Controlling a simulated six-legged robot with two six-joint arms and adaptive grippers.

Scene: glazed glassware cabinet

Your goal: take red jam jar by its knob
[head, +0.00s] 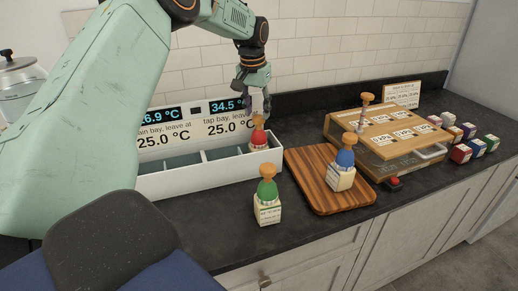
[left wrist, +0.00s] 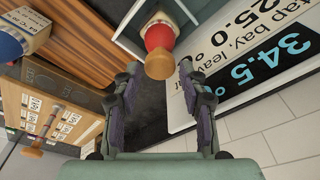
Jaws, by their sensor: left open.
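The red jam jar (head: 258,138) has a red dome and a tan wooden knob. It stands in the right-hand bay of the white bath box (head: 205,181). My left gripper (head: 256,108) is just above it, pointing down. In the left wrist view the red jar (left wrist: 160,38) shows its knob (left wrist: 159,66) between the two open fingers (left wrist: 158,85), apparently not touching either. The jar's lower part is hidden in the bay. My right gripper is not in view.
A green jar (head: 267,199) stands on the dark counter in front of the box. A blue jar (head: 343,166) stands on a striped wooden board (head: 308,183). A wooden-topped case (head: 385,135) and several small coloured boxes (head: 461,153) are to the right. Temperature panels rise behind the box.

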